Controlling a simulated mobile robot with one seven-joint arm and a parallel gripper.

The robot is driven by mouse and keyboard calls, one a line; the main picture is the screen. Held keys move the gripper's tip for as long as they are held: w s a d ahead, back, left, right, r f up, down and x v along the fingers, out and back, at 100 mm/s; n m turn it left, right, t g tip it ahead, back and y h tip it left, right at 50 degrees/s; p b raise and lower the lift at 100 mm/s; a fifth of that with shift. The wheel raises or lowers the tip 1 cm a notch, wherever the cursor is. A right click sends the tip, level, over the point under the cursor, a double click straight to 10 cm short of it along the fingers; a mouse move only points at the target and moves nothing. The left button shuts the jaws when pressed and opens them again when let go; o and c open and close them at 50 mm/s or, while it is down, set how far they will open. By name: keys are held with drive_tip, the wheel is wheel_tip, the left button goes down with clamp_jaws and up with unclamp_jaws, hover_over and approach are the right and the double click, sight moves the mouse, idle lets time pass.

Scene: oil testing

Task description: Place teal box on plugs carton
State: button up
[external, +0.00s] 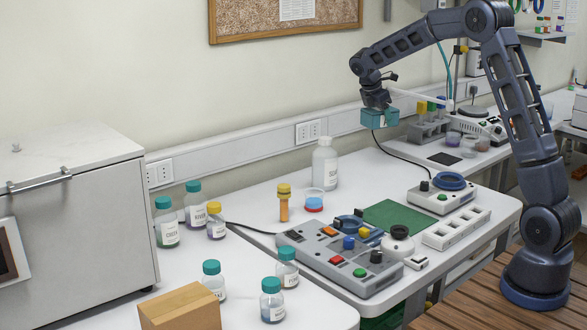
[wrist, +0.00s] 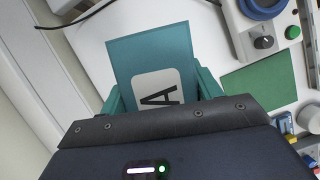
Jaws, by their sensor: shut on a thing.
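The teal box (external: 379,119) is in my gripper (external: 377,106), held up above the back part of the white bench. In the wrist view the teal box (wrist: 149,52) sits between the jaws, with a white label bearing a letter A facing the camera. My gripper is shut on it. A brown cardboard carton (external: 181,308) stands at the bottom left of the external view, far from my gripper. It may be the plugs carton, but I cannot read any label on it. Its lower part is cut off by the picture edge.
Bottles with teal caps (external: 271,300) stand close to the carton. A grey control panel (external: 340,255) with buttons, a green mat (external: 396,215) and a white bottle (external: 325,163) are on the bench between. A large grey cabinet (external: 90,220) stands at left.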

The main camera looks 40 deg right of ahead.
drive_tip(key=shift+r, duration=0.15)
drive_tip(key=w+a+r+n+t, duration=0.1)
drive_tip(key=w+a+n, duration=0.15)
drive_tip(key=a, duration=1.15)
drive_tip(key=w+a+r+n+t, duration=0.1)
drive_tip(key=w+a+r+n, duration=0.15)
drive_tip(key=a, duration=1.15)
drive_tip(key=w+a+r+n+t, duration=0.1)
drive_tip(key=a+n, duration=0.3)
drive_tip(key=a, duration=1)
wheel_tip(320, 180, up, 5)
drive_tip(key=n+t+y, duration=0.2)
drive_tip(key=n+y, duration=0.2)
drive_tip(key=n, duration=0.8)
hover_over(172, 297)
drive_tip(key=s, duration=0.1)
drive_tip(key=shift+t, duration=0.3)
drive_tip(key=f, duration=1.9)
drive_tip(key=shift+s+f, duration=0.2)
drive_tip(key=shift+f, duration=0.2)
drive_tip(key=shift+f, duration=0.1)
